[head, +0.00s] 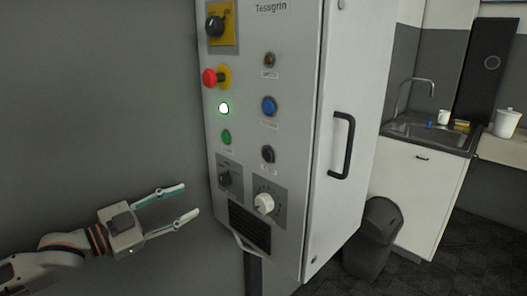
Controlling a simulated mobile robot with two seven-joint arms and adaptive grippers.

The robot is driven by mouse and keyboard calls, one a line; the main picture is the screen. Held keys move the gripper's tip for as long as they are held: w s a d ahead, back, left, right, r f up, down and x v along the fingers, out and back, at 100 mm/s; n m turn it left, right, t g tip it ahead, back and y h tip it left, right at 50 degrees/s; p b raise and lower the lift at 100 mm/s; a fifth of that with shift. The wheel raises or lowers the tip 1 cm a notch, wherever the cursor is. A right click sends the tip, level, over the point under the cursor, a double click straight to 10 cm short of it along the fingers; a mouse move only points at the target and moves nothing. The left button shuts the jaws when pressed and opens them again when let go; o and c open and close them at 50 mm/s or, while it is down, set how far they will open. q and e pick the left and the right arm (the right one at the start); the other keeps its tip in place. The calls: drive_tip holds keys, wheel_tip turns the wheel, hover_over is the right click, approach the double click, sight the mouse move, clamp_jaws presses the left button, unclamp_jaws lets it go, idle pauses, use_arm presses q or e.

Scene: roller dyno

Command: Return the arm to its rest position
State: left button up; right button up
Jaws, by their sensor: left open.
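My left gripper (178,205) is at the lower left in the head view, its two fingers spread and pointing right. It is open and empty. It is apart from the grey control cabinet (296,30), left of the cabinet's front panel in the picture. My left arm (62,245) comes in from the lower left corner. The panel carries a red emergency button (210,77), a lit white-green lamp (224,108), a green button (226,137), a blue button (269,106) and a white dial (264,204). My right gripper is not in view.
A black handle (343,146) sticks out from the cabinet's right side. A dark bin (375,238) stands on the floor right of it. A sink unit (420,195) with a tap (412,92) is at the back right. A plain grey wall (90,100) fills the left.

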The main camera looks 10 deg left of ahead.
use_arm(q)
drive_tip(key=s+d+f+n+y, duration=0.2)
drive_tip(key=s+f, duration=0.2)
drive_tip(key=f, duration=0.6)
drive_tip(key=s+d+f+n+g+y, duration=0.1)
drive_tip(key=s+d+f+n+y, duration=0.2)
drive_tip(key=f, duration=0.8)
drive_tip(key=s+d+f+n, duration=0.15)
drive_tip(key=s+f, duration=0.35)
drive_tip(key=f, duration=0.5)
drive_tip(key=s+f+n+g+y, duration=0.2)
drive_tip(key=s+f+n+y, duration=0.1)
drive_tip(key=s+f, duration=0.8)
drive_tip(key=shift+s+d+f+n, duration=0.15)
drive_tip(key=shift+s+n, duration=0.05)
drive_tip(key=shift+n, duration=0.15)
